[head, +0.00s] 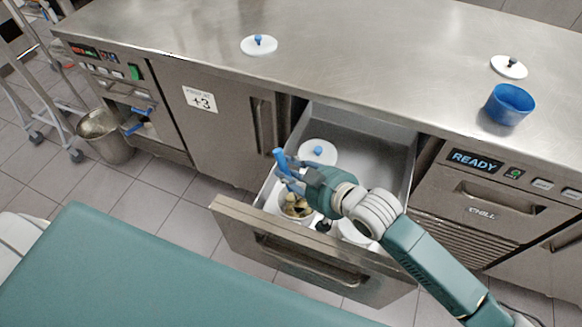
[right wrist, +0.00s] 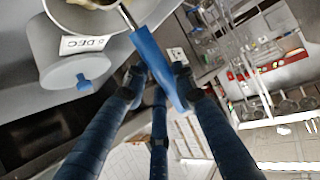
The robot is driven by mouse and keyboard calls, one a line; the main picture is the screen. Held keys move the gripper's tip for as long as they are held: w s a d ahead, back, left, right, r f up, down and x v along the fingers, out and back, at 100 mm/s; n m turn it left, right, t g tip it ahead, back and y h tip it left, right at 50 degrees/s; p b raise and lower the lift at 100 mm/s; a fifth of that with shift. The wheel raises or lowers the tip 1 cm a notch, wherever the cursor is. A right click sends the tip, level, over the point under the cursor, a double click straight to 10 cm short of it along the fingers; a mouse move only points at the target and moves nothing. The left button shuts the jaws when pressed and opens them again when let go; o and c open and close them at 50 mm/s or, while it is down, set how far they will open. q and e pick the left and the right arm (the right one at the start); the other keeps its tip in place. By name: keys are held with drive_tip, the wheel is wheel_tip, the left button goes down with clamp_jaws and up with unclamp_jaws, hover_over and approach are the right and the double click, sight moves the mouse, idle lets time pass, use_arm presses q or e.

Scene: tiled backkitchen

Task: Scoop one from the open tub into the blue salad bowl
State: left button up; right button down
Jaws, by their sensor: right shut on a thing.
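The open tub (head: 283,208) is white, with brownish-yellow pieces inside, and stands in the pulled-out drawer. My right gripper (head: 289,176) is shut on the blue handle of a scoop (head: 280,158) above this tub. In the right wrist view the blue scoop handle (right wrist: 158,68) lies between the fingers, and its thin metal shaft runs to the open tub's rim (right wrist: 118,28). The scoop's head is hidden, so I cannot tell whether it holds anything. The blue salad bowl (head: 510,105) stands upright on the counter at the right. My left gripper is not in view.
The drawer front (head: 300,262) sticks out from the steel counter (head: 370,60). A lidded tub (head: 318,152) with a blue knob stands behind the open one; another white tub (head: 355,233) is partly behind my arm. Two loose lids (head: 259,45) (head: 508,67) lie on the mostly clear counter.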

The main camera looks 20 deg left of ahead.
drive_tip(key=shift+f, duration=0.25)
idle(0.7)
drive_tip(key=shift+f+b, duration=0.65)
drive_tip(key=shift+f, duration=0.3)
idle(0.4)
drive_tip(key=shift+s+f, duration=0.1)
drive_tip(key=shift+f, duration=0.15)
idle(1.3)
drive_tip(key=shift+r+p, duration=0.1)
drive_tip(key=shift+p, duration=0.25)
wheel_tip(320, 180, up, 13)
drive_tip(key=p, duration=1.2)
